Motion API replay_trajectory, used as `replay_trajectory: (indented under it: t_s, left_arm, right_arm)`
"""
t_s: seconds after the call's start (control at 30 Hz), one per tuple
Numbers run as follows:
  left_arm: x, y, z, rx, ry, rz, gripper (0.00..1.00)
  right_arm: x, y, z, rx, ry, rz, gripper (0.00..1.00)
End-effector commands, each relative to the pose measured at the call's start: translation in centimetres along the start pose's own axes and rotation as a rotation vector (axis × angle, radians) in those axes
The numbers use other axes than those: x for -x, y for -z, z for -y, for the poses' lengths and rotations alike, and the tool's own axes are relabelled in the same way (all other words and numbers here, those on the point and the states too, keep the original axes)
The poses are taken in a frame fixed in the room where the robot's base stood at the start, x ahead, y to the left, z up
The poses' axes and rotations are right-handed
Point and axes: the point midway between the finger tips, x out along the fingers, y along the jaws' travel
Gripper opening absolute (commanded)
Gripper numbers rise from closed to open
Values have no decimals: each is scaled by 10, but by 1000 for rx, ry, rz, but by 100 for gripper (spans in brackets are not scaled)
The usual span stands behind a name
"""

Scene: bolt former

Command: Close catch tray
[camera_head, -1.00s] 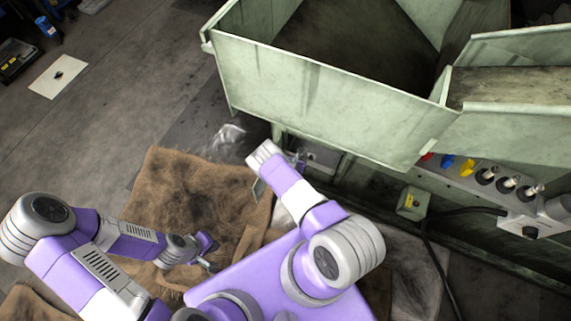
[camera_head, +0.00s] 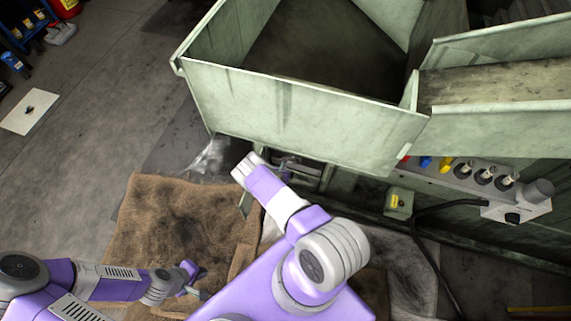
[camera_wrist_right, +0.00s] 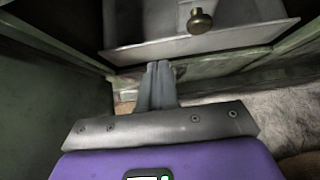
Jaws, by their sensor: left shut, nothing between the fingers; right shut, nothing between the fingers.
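In the right wrist view, a light grey metal panel with a brass knob (camera_wrist_right: 200,20) stands ahead; I take it for the front of the catch tray (camera_wrist_right: 150,48). I cannot tell how far out it stands. My right gripper (camera_wrist_right: 158,68) is shut and empty, its fingertips just below the panel and left of the knob; contact is unclear. My left gripper (camera_head: 198,290) is shut and empty, low over the brown cloth, away from the machine.
The green bin (camera_head: 300,115) overhangs the area in front of my right arm. A panel with coloured knobs (camera_head: 455,170), a small yellow-topped box (camera_head: 398,202) and a black cable (camera_head: 425,230) are to the right. Brown cloth (camera_head: 165,225) covers the floor at left; bare floor lies beyond.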

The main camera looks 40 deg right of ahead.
Motion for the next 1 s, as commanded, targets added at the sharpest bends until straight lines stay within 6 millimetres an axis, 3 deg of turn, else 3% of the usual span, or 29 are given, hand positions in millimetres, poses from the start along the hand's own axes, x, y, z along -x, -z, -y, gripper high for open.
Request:
replay_trajectory:
  t_s: [0.03, 0.2, 0.43, 0.63, 1.0]
  left_arm:
    - [9, 0, -3, 0, 0, 0, 0]
    - [32, -1, -12, 0, 0, 0, 0]
    - [49, -2, -18, 0, 0, 0, 0]
    - [53, -2, -20, 0, 0, 0, 0]
    - [52, -2, -19, 1, 0, 0, 0]
  right_arm:
    - [13, 7, -4, 6, -4, -5, 0]
    - [54, 3, -4, 4, -4, -4, 0]
    - [95, 6, -4, 3, -5, -4, 0]
    - [108, 7, -4, 2, -4, -4, 0]
    - [109, 8, -4, 3, -4, -5, 0]
